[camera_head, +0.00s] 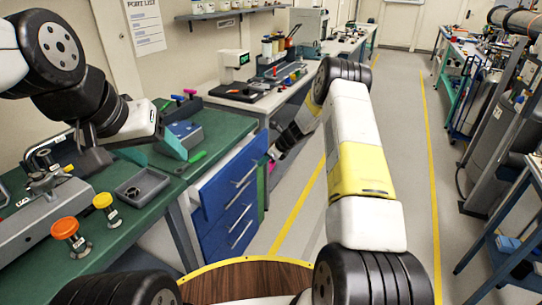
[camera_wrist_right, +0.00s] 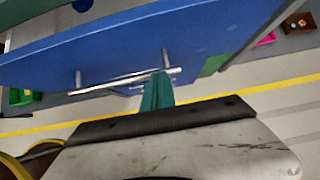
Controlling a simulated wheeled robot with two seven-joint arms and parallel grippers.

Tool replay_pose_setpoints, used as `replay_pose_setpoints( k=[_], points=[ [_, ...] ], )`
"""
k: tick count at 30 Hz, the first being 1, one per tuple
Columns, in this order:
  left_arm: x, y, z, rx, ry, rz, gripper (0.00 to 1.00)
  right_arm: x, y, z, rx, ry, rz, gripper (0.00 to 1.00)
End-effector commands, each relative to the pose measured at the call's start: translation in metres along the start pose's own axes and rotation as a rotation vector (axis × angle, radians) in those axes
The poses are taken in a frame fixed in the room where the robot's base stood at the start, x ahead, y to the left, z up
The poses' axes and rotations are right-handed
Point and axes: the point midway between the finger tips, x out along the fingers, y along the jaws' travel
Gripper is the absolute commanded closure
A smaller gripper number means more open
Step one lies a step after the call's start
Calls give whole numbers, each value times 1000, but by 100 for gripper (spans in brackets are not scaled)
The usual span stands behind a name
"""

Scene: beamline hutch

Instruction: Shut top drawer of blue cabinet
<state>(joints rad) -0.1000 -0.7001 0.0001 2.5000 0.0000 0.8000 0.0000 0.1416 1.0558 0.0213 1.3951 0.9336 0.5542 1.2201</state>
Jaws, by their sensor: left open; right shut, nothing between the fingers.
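The blue cabinet (camera_head: 224,238) stands under the green bench, with its drawer fronts facing right. Its top drawer (camera_head: 222,187) has a bar handle (camera_head: 244,178) and appears to stand out a little past the lower fronts. My right gripper (camera_head: 274,154) is shut and empty near the far upper edge of that front. In the right wrist view a blue drawer front (camera_wrist_right: 200,48) spans the picture, and the teal fingertips (camera_wrist_right: 157,92) overlap the right part of its handle (camera_wrist_right: 110,82); contact cannot be told. My left gripper (camera_head: 88,138) is open over the green bench.
The green bench (camera_head: 150,205) holds a small grey tray (camera_head: 141,187), orange and yellow knobs (camera_head: 65,228) and metal fixtures near my left gripper. A round wooden top (camera_head: 235,281) is in front. The floor aisle (camera_head: 300,215) right of the cabinet is clear.

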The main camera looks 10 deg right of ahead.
Motion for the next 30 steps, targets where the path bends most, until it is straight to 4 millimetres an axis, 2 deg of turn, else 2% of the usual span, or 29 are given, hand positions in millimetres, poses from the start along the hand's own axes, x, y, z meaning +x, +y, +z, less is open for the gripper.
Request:
replay_pose_setpoints(
  k=[1, 6, 12, 30],
  points=[
    [0, 0, 0, 0, 0, 0, 37, 9, 1, 9, -3, 1, 2, 100],
    [0, 0, 0, 0, 0, 0, 37, 28, 1, 32, -3, 1, 2, 100],
    [0, 0, 0, 0, 0, 0, 37, 41, 0, 49, -1, 1, 1, 100],
    [0, 0, 0, 0, 0, 0, 37, 47, 1, 57, 0, -2, 2, 100]
  ],
)
